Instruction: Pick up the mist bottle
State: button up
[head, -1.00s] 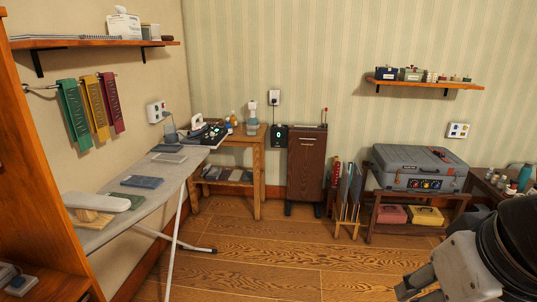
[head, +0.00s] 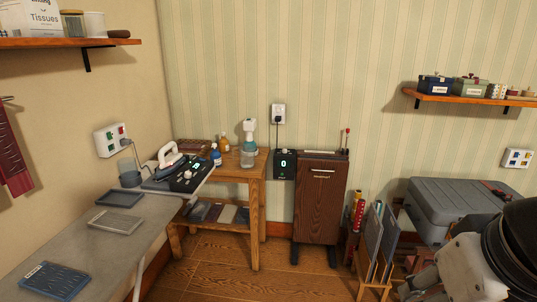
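The mist bottle (head: 248,148), with a clear bluish body and a pale spray head, stands upright on the small wooden table (head: 256,173) against the back wall, near its right side. Its base shows and nothing covers it. My arm shows at the lower right corner, with what looks like my gripper (head: 412,288) at the bottom edge. The gripper is far to the right of the bottle and nearer to me, apart from it. Its fingertips are too small and dark to show whether they are open or shut.
An ironing board (head: 85,240) reaches along the left, with an iron (head: 168,156) and a dark control unit (head: 187,178) at its far end. Small blue (head: 215,155) and orange bottles (head: 224,144) stand left of the mist bottle. A brown cabinet (head: 318,200) stands right. Open floor lies in front.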

aim_at(215, 156)
jog(key=i+u, duration=0.1)
jog(key=i, duration=0.8)
jog(key=i+l, duration=0.15)
jog(key=i, duration=0.75)
jog(key=i+l+u, duration=0.2)
jog(key=i+u, duration=0.3)
jog(key=i+l+u, duration=0.5)
jog(key=i, duration=0.2)
jog(key=i+l+u, duration=0.45)
jog(key=l, duration=0.1)
